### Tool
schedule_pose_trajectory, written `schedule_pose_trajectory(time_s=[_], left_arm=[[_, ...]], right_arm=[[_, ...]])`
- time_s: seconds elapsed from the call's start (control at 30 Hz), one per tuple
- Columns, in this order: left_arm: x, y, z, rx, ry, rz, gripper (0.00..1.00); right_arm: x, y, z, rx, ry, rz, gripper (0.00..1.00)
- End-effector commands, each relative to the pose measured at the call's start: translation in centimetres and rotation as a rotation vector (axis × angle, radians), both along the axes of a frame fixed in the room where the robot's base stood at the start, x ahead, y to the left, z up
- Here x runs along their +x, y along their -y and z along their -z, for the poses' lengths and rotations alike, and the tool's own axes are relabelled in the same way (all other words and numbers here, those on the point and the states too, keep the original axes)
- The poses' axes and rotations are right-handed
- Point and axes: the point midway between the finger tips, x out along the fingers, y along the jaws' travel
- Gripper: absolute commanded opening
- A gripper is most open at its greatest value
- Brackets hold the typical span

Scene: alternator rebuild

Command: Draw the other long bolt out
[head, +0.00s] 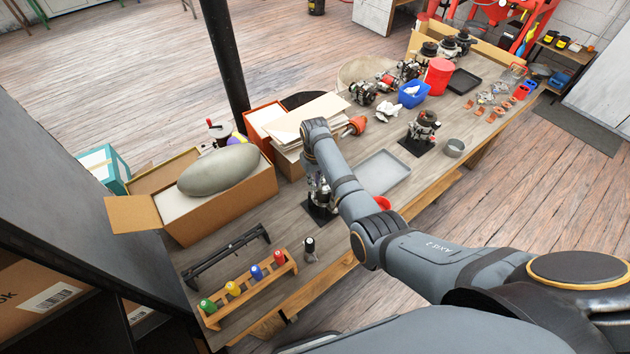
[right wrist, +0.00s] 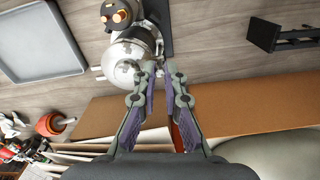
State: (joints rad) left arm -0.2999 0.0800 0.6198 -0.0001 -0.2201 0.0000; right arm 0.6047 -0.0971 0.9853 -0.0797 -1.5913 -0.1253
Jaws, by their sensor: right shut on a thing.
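The alternator (head: 319,198) stands on a black base (head: 317,216) near the middle of the bench, partly hidden by my right arm. In the right wrist view its silvery round housing (right wrist: 128,58) lies just left of the fingertips, with copper-coloured parts at the top. My right gripper (right wrist: 160,68) has its fingertips close together at the housing's edge. It is shut on what appears to be a long bolt, mostly hidden between the fingertips. My left gripper is in neither view.
A grey tray (head: 383,173) lies right of the alternator, with a red bowl (head: 382,202) nearby. An open carton (head: 235,199) and stacked cardboard (head: 293,131) stand on the left. A wooden rack (head: 254,290) holds coloured screwdrivers. Another unit (head: 423,128) stands further right.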

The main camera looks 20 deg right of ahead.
Motion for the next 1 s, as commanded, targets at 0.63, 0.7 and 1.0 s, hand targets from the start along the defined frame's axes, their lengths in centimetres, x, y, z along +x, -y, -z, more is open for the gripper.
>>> schedule_pose_trajectory(time_s=[0.63, 0.7, 1.0], left_arm=[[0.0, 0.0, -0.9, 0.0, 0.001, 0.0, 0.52], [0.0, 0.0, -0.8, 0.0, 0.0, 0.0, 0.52], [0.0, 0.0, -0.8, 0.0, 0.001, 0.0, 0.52]], right_arm=[[-0.1, 0.0, -1.2, 0.0, -0.001, 0.0, 0.0], [-0.1, 0.0, -1.1, 0.0, -0.001, 0.0, 0.0], [0.0, 0.0, -1.5, 0.0, 0.0, 0.0, 0.0]])
